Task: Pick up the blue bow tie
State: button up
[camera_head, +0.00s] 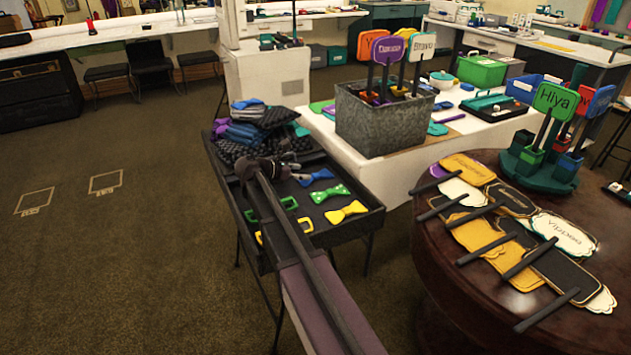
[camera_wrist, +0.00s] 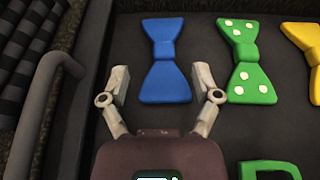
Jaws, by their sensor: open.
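The blue bow tie (camera_wrist: 166,60) lies flat in the black tray (camera_head: 375,222). In the wrist view it is upright in the picture, with its lower wing between and just ahead of my fingertips. In the head view the blue bow tie (camera_head: 313,178) is at the tray's far side, right of my arm's end. My gripper (camera_wrist: 161,84) is open and empty, one finger on each side of the lower wing. I cannot tell its height above the tray. In the head view my gripper (camera_head: 268,170) shows dark over the tray, its fingers not clear.
A green dotted bow tie (camera_wrist: 246,60) lies close to the right finger, and a yellow one (camera_wrist: 306,40) beyond it. A green frame-shaped piece (camera_wrist: 268,170) is at lower right. The tray's raised rim (camera_wrist: 75,100) is at left. Folded cloths (camera_head: 250,125) are piled behind.

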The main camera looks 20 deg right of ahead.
aim_at(316, 174)
jog(key=shift+d, duration=0.2)
jog(key=shift+s+b+x, duration=0.2)
jog(key=shift+b+x, duration=0.9)
jog(key=shift+x, duration=1.5)
jog(key=shift+f, duration=0.15)
jog(key=c, duration=1)
